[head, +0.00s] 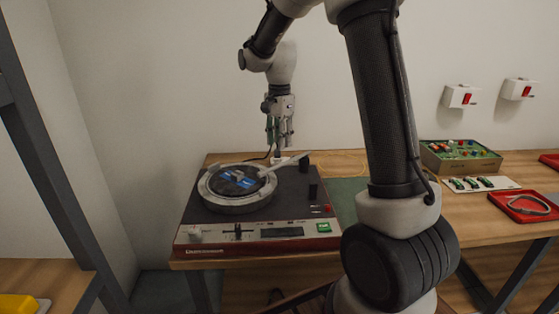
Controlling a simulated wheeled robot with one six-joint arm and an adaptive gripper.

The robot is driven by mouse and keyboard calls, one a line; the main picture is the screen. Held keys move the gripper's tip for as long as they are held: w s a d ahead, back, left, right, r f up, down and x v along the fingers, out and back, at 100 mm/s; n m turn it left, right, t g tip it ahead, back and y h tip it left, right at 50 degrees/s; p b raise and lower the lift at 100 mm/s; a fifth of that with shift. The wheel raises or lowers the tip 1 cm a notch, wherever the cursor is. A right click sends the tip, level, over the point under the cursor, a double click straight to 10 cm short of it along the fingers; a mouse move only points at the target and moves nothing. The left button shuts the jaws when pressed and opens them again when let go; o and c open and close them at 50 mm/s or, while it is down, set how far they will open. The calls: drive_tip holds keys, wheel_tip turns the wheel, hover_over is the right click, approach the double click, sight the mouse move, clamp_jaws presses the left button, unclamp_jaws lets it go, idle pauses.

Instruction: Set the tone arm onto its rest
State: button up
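The record player (262,226) stands on the wooden table, with a dark top and a red front edge. Its round platter (236,208) carries a dark disc with a blue label (237,181). The tone arm (286,163) is a pale bar slanting from the right side of the deck to the platter's edge. My gripper (281,143) points down just above and behind the tone arm's middle. Its fingers are small here, and I cannot tell whether they touch the arm or how far apart they are. I cannot make out the tone arm's rest clearly.
A green mat (346,196) lies to the right, partly behind my arm. Farther right are a box of electronics (461,160), a white panel (480,184) and a red tray (524,207). Two red switches are on the wall.

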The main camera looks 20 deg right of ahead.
sight(280, 164)
wheel_tip(280, 164, down, 8)
drive_tip(key=shift+r, duration=0.2)
drive_tip(key=shift+c, duration=0.2)
clamp_jaws()
